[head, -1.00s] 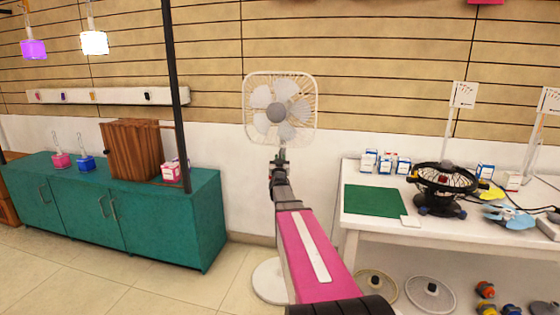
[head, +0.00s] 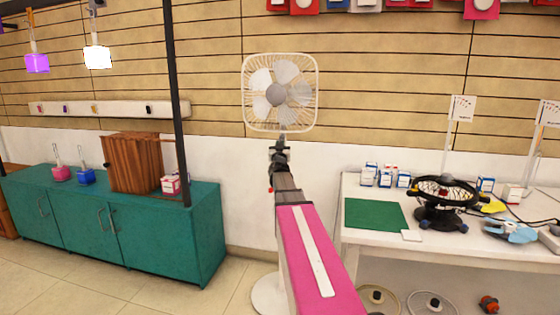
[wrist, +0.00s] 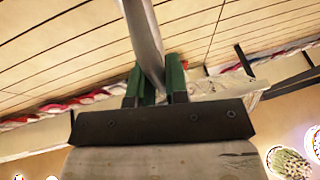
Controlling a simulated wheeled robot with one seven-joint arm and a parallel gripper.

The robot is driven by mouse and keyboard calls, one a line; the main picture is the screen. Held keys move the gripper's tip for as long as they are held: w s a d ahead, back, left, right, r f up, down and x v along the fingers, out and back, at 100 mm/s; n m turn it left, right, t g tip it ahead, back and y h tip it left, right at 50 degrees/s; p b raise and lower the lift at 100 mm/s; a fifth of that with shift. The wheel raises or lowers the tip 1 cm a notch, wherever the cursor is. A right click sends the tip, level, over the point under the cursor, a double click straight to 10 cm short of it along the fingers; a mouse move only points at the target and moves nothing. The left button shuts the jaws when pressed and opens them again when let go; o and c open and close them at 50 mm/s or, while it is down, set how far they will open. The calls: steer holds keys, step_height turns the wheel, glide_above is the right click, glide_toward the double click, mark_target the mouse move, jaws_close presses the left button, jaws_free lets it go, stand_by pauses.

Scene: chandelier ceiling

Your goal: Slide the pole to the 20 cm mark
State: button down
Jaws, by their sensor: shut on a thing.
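A white standing fan (head: 280,94) faces me in the middle of the head view, in front of the slatted wall. Its round base (head: 266,294) stands on the floor, partly behind my arm. My gripper (head: 280,144) is at the pole just under the fan head. In the wrist view the pale pole (wrist: 143,35) runs between the green fingers of my gripper (wrist: 158,78), which are shut on it. The lower pole is mostly hidden by my arm. No scale or 20 cm mark is readable.
A teal cabinet (head: 130,240) with a wooden box (head: 135,163) stands at left behind a dark post (head: 178,90). A white table (head: 380,240) at right holds a green mat (head: 375,214), small boxes and a black fan (head: 443,200). Lamps hang at upper left.

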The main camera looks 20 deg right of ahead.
mark_target(280, 138)
steer(key=shift+r, duration=2.8)
steer(key=c, duration=1.1)
jaws_free()
steer(key=shift+c, duration=0.2)
steer(key=shift+s+f, duration=0.1)
steer(key=shift+s, duration=0.05)
steer(key=v, duration=1)
steer(key=shift+s+f, duration=0.2)
steer(key=shift+s, duration=0.05)
steer(key=shift+a, duration=0.15)
